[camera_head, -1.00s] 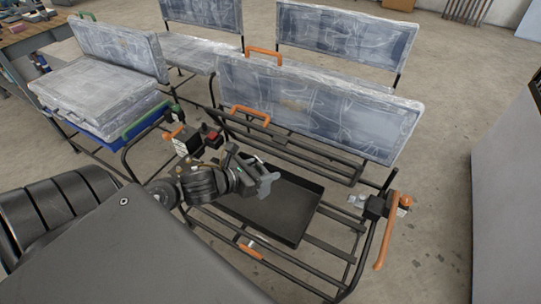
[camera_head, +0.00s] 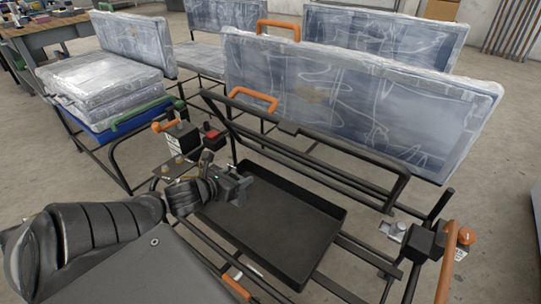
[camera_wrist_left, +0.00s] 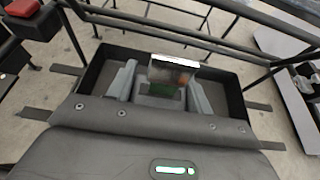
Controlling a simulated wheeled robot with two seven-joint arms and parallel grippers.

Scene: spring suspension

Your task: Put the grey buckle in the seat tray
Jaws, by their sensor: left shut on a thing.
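The black seat tray (camera_head: 290,232) lies on the seat frame in the head view, its bare floor showing. My left gripper (camera_head: 240,187) is over the tray's left end. In the wrist view, its two grey fingers (camera_wrist_left: 163,97) are shut on a small grey piece with a bright metal edge, which I take for the grey buckle (camera_wrist_left: 173,70). The buckle is above the seat tray (camera_wrist_left: 92,77); how high, I cannot tell. In the head view the gripper mostly hides it. My right gripper is not in view.
A silvery fitting (camera_head: 394,231) is on the frame right of the tray, beside an orange lever (camera_head: 447,264). A red-topped part (camera_head: 212,135) stands at the left. The wrapped backrest (camera_head: 350,95) rises behind the tray.

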